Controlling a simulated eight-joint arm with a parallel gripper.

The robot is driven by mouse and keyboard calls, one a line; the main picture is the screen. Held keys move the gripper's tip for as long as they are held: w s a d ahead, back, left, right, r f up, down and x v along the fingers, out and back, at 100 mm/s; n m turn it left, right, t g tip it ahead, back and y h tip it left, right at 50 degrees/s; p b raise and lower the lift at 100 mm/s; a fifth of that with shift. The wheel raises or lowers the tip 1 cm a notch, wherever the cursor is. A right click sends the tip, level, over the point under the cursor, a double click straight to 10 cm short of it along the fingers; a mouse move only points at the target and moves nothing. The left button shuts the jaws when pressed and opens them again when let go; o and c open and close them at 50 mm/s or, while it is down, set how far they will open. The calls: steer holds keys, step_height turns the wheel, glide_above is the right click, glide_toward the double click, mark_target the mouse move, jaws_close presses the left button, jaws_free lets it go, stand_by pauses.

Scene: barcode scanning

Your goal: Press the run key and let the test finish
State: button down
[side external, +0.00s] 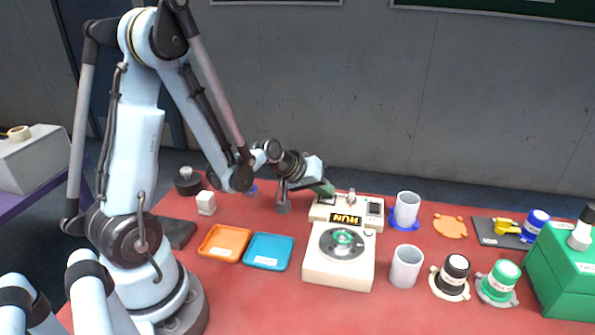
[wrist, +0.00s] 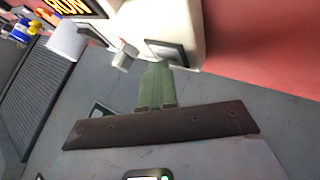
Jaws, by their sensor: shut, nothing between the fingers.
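The cream tester (side external: 338,275) stands mid-table with a lit RUN display (side external: 345,218) on its rear panel. A dark round plate with a green-topped item (side external: 342,240) is on its front part. My gripper (side external: 327,189) is shut and empty, with green fingers at the left end of the rear panel. In the wrist view the closed fingertips (wrist: 158,68) reach the edge of a grey square key (wrist: 172,52). I cannot tell whether they touch it. A small grey knob (wrist: 125,57) is beside that key. The RUN display (wrist: 65,6) shows at the top left.
Orange (side external: 224,243) and teal (side external: 269,251) trays lie left of the tester. White cups (side external: 405,268), black (side external: 452,272) and green (side external: 500,281) lidded jars and a green box (side external: 565,275) stand to the right. The red table's front middle is clear.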

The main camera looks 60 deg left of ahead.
mark_target(323, 199)
steer(key=shift+r, duration=3.35)
steer(key=s+d+r+m+g, duration=0.2)
steer(key=s+d+r+m, duration=0.2)
steer(key=s+d+m, duration=0.4)
steer(key=s+d, duration=0.2)
steer(key=s, duration=0.2)
